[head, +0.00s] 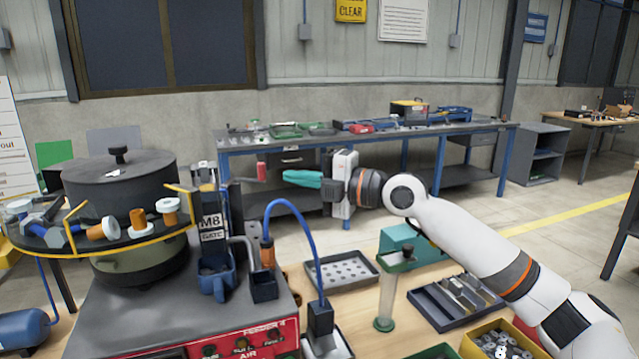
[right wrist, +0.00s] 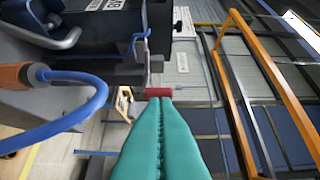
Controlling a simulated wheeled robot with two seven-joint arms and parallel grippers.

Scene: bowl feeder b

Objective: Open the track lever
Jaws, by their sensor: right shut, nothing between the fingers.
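The bowl feeder (head: 120,225) stands at the left of the head view, with a dark lidded bowl and a yellow-edged track around it. A small red handle (head: 261,172), which looks like the track lever, stands upright beside the M8 gate block (head: 212,222). In the right wrist view the red handle (right wrist: 158,92) shows just beyond the fingertips. My right gripper (head: 286,175) has teal fingers, is shut and empty, and points left at the handle. I cannot tell whether it touches it. My left gripper is not in view.
A blue cable (head: 296,206) arches up close below my right gripper. A perforated tray (head: 342,270), a clear tube (head: 388,300) and a dark slotted tray (head: 455,300) stand on the wooden table in front. A blue workbench (head: 370,135) stands behind.

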